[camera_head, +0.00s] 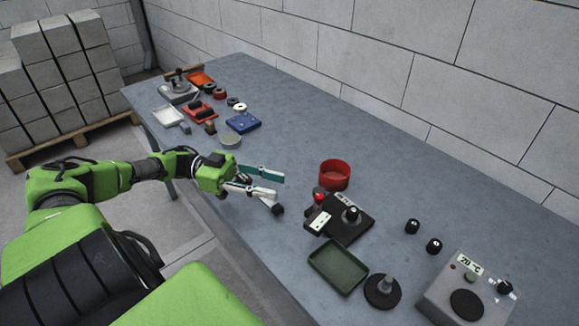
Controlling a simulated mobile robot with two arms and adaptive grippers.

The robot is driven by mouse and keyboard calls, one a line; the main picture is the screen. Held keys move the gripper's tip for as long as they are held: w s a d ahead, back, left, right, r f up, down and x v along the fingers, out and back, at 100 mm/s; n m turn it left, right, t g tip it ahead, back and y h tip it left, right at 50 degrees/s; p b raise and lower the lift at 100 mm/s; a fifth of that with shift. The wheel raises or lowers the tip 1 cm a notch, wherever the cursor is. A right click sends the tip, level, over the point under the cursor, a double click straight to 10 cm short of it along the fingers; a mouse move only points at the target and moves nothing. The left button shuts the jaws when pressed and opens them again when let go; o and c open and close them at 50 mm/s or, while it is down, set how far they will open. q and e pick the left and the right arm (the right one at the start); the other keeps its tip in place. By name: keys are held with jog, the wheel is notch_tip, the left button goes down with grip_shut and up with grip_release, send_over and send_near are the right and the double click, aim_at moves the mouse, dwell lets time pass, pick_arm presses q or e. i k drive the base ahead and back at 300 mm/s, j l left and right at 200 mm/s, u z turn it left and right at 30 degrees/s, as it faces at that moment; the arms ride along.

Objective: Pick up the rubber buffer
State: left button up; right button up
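No label marks the rubber buffer, so I cannot tell for sure which thing it is. Two small black knob-like cylinders, one (412,227) and another (433,246), stand on the table at the right and could be it. My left gripper (277,183) is above the table, left of the red bowl, far from both cylinders. Its two fingers are apart, with nothing seen between them. A light bar with a black end (277,209) shows just below the fingers; the gripper partly hides it. My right gripper is not in view.
The grey table (330,225) runs along a block wall. Near the middle are a red bowl (335,175), a black device (347,219) with a red knob, and a green tray (338,265). A heater-like box (466,296) stands at right. Several small parts crowd the far end.

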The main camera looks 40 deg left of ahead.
aim_at(353, 211)
jog(key=k, duration=1)
